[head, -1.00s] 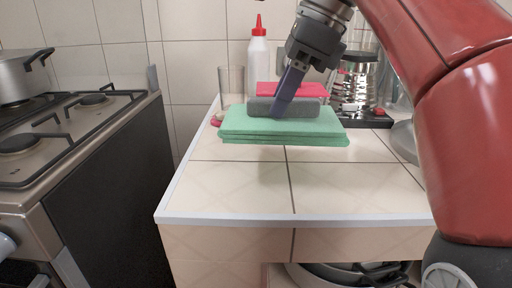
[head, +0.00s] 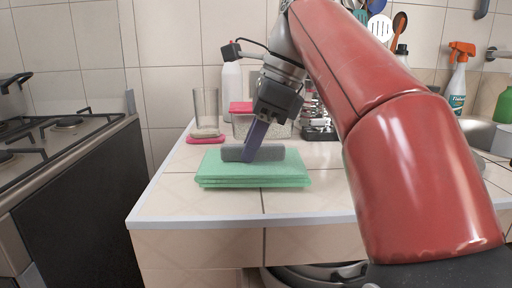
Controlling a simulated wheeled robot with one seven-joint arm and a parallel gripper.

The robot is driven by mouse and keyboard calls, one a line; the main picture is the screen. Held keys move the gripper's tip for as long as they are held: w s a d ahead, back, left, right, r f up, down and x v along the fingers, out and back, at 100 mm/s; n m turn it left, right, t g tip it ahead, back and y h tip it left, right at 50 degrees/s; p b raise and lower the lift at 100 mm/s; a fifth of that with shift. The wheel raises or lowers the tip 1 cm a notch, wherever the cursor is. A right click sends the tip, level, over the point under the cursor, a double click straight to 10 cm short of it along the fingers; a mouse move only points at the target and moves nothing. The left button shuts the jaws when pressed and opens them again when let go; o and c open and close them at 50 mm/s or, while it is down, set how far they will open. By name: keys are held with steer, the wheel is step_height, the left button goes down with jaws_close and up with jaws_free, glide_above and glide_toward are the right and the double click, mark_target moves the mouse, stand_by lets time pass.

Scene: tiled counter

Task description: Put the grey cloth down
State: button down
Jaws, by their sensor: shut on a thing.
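The grey cloth (head: 234,154) is a small folded grey block just above the left of centre in the head view. It lies against the top of a wider folded green cloth (head: 255,175). My gripper (head: 250,153) points down and is shut on the grey cloth. Its purple-grey fingers cover part of the grey cloth. The green cloth appears to be at the countertop (head: 225,204), near its front edge. I cannot tell whether its whole underside touches the tiles.
Behind stand a clear glass (head: 206,106), a pink sponge (head: 206,140), a white bottle (head: 232,88) and a see-through container (head: 284,129) with a red piece on top. The stove (head: 62,128) is at left, beyond a gap. Bare tiles lie left of the cloths.

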steer(key=shift+f+b, duration=0.3)
steer(key=shift+f, duration=0.1)
steer(key=c, duration=1.3)
jaws_free()
steer(key=shift+r, duration=0.1)
